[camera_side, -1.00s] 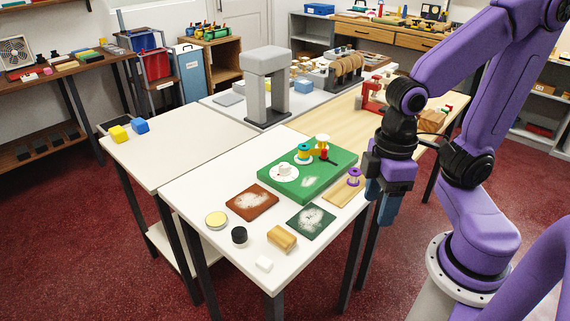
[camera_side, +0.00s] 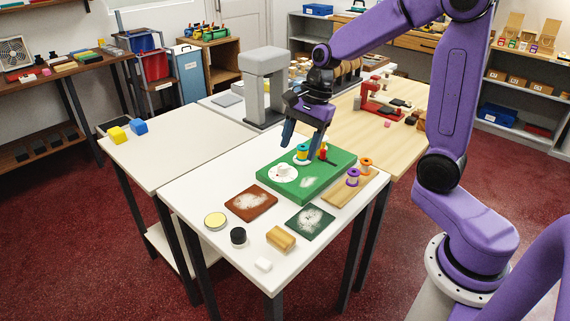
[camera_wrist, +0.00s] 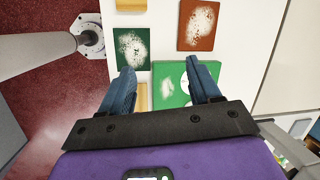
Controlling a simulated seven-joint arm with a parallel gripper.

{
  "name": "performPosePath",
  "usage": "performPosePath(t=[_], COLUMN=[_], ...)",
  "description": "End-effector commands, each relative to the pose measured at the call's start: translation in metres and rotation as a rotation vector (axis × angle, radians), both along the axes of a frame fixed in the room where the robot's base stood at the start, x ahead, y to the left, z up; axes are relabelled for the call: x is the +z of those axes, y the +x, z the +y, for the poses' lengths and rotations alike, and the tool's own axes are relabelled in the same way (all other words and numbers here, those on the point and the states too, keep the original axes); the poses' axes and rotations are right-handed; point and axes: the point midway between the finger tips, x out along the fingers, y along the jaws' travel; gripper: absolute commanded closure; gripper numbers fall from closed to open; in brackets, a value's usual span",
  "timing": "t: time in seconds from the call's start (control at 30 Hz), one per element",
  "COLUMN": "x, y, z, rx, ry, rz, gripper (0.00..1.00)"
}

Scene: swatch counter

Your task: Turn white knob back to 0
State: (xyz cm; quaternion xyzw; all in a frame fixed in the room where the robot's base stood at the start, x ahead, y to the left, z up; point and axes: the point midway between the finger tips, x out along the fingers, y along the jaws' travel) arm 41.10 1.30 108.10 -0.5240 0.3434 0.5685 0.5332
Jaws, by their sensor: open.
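The white knob (camera_side: 283,169) sits on a round white dial (camera_side: 275,177) at the left part of a green board (camera_side: 314,188). Its pointer and dial marks are too small to read. My gripper (camera_side: 301,147) is open and empty above the back of the board, with its fingers pointing down. In the wrist view my gripper (camera_wrist: 160,67) shows its two blue fingers spread over the green board (camera_wrist: 165,72). The dial's edge (camera_wrist: 184,83) shows beside the right finger, which hides part of it; the knob cannot be made out there.
Yellow, blue and red pieces (camera_side: 303,152) stand on the board near my fingers. A wooden strip (camera_side: 341,193) with purple and orange spools is at its right. Brown (camera_side: 236,208) and dark green (camera_side: 297,226) dusty swatches lie in front. A grey arch (camera_side: 250,90) stands behind.

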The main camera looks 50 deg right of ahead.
Motion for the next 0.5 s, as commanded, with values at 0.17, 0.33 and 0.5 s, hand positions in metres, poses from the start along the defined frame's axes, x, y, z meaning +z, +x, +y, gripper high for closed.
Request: performPosePath(t=[0.17,0.33,0.5], x=[-0.001,-0.002,-0.002], y=[0.033,0.055,0.066], z=[-0.036,-0.075,-0.107], rx=[-0.393,-0.751,-1.013], ry=[0.068,0.142,0.203], rz=[0.037,0.068,0.088], gripper=[0.38,0.38,0.38])
